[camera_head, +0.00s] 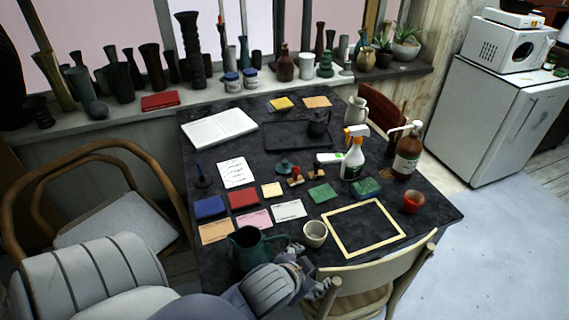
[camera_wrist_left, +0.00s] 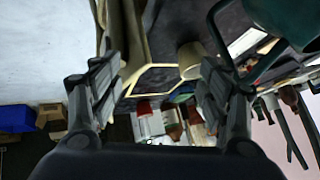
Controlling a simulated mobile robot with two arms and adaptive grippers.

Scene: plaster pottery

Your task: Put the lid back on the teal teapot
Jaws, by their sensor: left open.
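The teal teapot (camera_head: 250,250) stands without a lid at the table's front edge, its dark opening facing up. Part of its body (camera_wrist_left: 288,18) and its looped handle show at the upper right of the left wrist view. A small teal lid (camera_head: 284,168) lies on the table farther back, near the middle. My left gripper (camera_head: 306,268) is just right of the teapot, at the front edge by the chair. Its fingers (camera_wrist_left: 158,95) are spread with nothing seen gripped between them. The handle passes close to one finger; I cannot tell if they touch. My right gripper is not in view.
A cream cup (camera_head: 315,233) and an empty wooden frame (camera_head: 362,202) sit right of the teapot. A spray bottle (camera_head: 352,160), brown pump bottle (camera_head: 407,155) and dark teapot (camera_head: 318,122) stand farther back. Cards and coloured blocks cover the left. A chair (camera_head: 375,278) stands at the front.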

